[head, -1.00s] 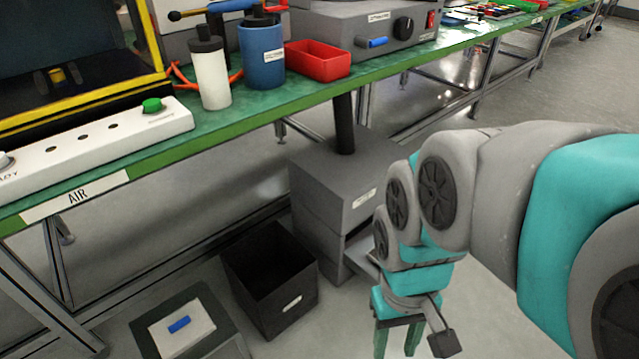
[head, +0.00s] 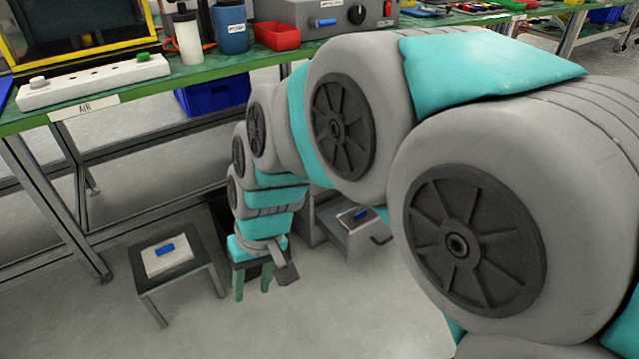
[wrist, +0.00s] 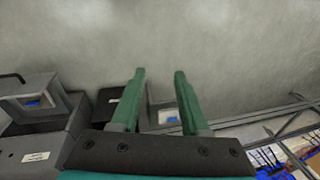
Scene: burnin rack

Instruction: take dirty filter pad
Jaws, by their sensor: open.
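A filter pad with a blue grip (head: 360,214) lies in the open drawer (head: 362,240) of the grey floor unit under the bench. In the wrist view this drawer (wrist: 14,108), with the blue grip (wrist: 33,103), is at the left. A paler pad (head: 168,262) with a blue grip lies on a small dark stool (head: 182,278) at the left. My gripper (head: 252,287) hangs fingers down between stool and drawer, apart from both pads. Its fingers (wrist: 159,75) are spread, with nothing between them. I cannot clearly tell how soiled either pad is.
A black bin (head: 218,222) stands behind my gripper, mostly hidden by it. The green bench (head: 190,72) with its metal legs runs above. A blue crate (head: 214,95) is beneath it. The floor (head: 320,310) in front is clear.

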